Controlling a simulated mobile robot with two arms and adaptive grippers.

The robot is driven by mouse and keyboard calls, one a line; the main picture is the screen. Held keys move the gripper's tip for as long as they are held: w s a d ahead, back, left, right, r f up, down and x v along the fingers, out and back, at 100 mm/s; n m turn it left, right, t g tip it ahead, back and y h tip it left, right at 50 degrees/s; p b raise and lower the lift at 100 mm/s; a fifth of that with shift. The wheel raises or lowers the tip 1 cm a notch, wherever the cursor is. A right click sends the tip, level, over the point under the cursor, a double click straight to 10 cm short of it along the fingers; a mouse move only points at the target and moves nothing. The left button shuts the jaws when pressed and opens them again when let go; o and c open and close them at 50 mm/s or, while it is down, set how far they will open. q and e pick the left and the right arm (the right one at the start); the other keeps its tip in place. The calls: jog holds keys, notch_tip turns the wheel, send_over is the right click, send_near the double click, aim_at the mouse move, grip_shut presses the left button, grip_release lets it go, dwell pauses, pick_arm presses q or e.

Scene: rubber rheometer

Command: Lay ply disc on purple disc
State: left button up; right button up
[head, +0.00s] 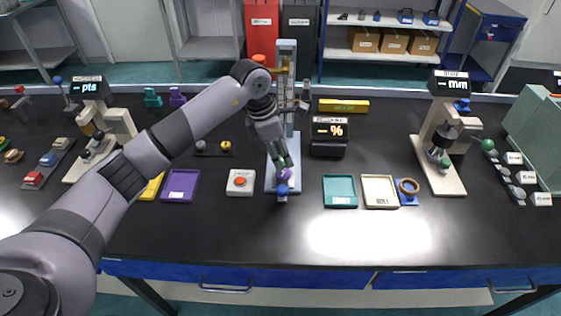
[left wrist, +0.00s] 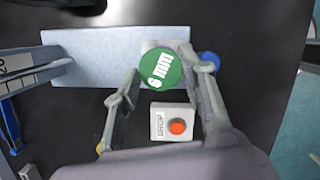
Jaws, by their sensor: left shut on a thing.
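My left gripper (head: 283,168) reaches down over the light blue base (head: 269,183) of the upright stand. In the left wrist view its fingers are shut on a green disc (left wrist: 160,72) marked "6 mm", seen from above. In the head view a purple piece (head: 282,174), likely the purple disc, shows just below the fingertips, close above the blue knob (head: 282,190). I cannot tell whether the green disc touches it. In the left wrist view the green disc hides what is below it. My right gripper is not in view.
A white box with a red button (head: 240,182) stands left of the stand. A purple tray (head: 181,186) is further left. Teal (head: 340,191) and cream (head: 380,191) trays lie to the right. The front of the table is clear.

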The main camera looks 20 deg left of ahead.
aim_at(281, 173)
pick_arm(q)
notch_tip(281, 173, down, 4)
jog(key=shift+f+p, duration=0.25)
jog(key=shift+p, duration=0.2)
jog(key=shift+f, duration=0.1)
jog(key=o, duration=0.6)
jog(key=shift+c, duration=0.2)
jog(key=shift+r, duration=0.3)
jog(key=b+v, duration=0.2)
jog(key=v, duration=0.9)
jog(key=shift+a+r, duration=0.15)
jog(key=shift+r, duration=0.15)
jog(key=shift+s, duration=0.15)
